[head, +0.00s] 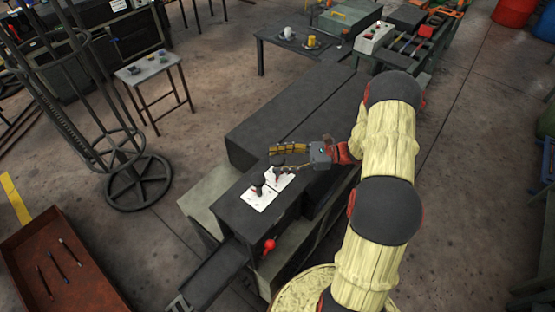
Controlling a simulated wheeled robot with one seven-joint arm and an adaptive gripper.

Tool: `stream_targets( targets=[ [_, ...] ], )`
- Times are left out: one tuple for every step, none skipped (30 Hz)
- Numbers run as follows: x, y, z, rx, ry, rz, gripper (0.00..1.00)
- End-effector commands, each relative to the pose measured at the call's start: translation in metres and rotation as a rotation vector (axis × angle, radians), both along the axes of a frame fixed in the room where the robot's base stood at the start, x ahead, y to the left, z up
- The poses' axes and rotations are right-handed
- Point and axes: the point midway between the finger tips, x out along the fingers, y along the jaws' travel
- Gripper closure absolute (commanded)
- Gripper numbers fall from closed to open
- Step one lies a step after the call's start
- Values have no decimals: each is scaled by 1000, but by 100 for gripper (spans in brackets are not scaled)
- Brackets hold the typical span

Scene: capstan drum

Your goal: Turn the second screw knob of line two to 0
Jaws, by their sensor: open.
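Two white panels lie on the dark box top near the picture's centre, a nearer one (261,200) and a farther one (280,184). A dark knob-like part (277,160) shows at the farther panel, close to my fingertips. My gripper (274,161) is open, reaching in from the right, with its fingers over the farther panel. I cannot tell whether it touches the knob. The markings, the knob's setting and which knob is the second of line two are too small to read.
A red ball-ended handle (269,245) sticks out of the machine's near side. A dark ledge (215,277) extends at the lower left. Long dark box tops (300,115) lie behind the panels. A round cage stand (138,182) and a red tray (60,265) stand left.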

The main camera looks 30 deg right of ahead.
Motion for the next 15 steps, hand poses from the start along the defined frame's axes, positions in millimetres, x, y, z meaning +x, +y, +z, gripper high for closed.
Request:
stream_targets(
  targets=[
    [-2,-6,0,0,-1,-3,45],
    [-3,-10,0,1,-1,-3,45],
    [-6,-16,0,1,0,-3,45],
    [-8,-21,0,0,0,-4,45],
    [-10,-27,0,0,-1,-5,45],
    [-13,-35,0,-1,-1,-4,45],
    [-16,-41,0,-1,-1,-5,45],
    [-18,-47,0,0,-1,-5,45],
    [-21,-55,0,0,-1,-4,45],
    [-23,-60,-1,-1,-1,-4,45],
    [-25,-66,-1,-1,-1,-4,45],
    [-28,-73,-1,-1,-1,-4,45],
    [-30,-78,0,0,-1,-3,45],
    [-32,-82,0,-1,-1,-2,45],
    [-34,-87,-1,-1,0,-3,45]
  ],
)
